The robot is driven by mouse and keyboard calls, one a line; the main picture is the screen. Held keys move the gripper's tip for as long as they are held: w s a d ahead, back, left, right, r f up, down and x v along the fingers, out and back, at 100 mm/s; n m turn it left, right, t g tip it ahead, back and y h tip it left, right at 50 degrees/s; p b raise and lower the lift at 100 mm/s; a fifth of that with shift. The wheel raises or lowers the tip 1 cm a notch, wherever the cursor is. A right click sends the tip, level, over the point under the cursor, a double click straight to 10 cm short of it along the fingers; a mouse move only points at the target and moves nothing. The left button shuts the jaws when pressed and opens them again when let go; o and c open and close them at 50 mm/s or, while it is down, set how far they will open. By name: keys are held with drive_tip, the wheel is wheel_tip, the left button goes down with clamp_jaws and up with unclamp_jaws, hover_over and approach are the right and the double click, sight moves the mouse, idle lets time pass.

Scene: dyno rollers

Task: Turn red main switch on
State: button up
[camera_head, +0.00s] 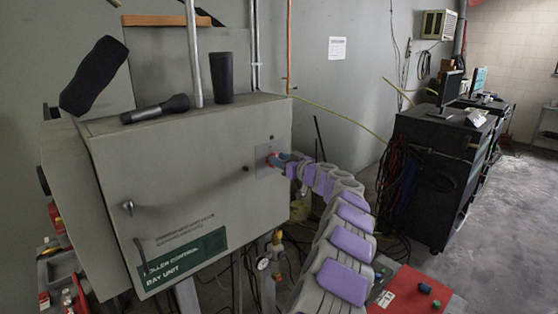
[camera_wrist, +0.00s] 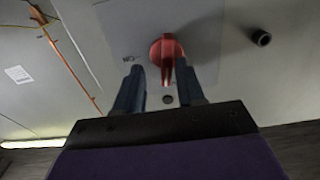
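The red main switch (camera_wrist: 167,58) is a round red knob with a raised grip, on a pale plate on the front of the grey control cabinet (camera_head: 190,170). My gripper (camera_wrist: 160,80) is open. Its two dark fingers point at the plate, with the red grip between and just beyond their tips in the wrist view. I cannot tell whether a finger touches it. In the head view my gripper (camera_head: 283,160) is at the switch, partly hiding it.
A black cup (camera_head: 222,78) and a flashlight (camera_head: 156,109) stand and lie on the cabinet top. A gauge (camera_head: 264,264) hangs below. A dark cabinet with monitors (camera_head: 440,160) stands to the right. A red-topped box (camera_head: 415,290) is at lower right. Floor is clear at far right.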

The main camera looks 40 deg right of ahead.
drive_tip(key=shift+w, duration=0.2)
drive_tip(key=shift+a+r, duration=0.3)
drive_tip(key=shift+a, duration=0.55)
drive_tip(key=c, duration=0.3)
drive_tip(key=shift+a, duration=0.1)
drive_tip(key=shift+c, duration=0.8)
drive_tip(key=shift+s+d+f, duration=0.15)
drive_tip(key=shift+d, duration=0.5)
clamp_jaws()
drive_tip(key=shift+a, duration=0.15)
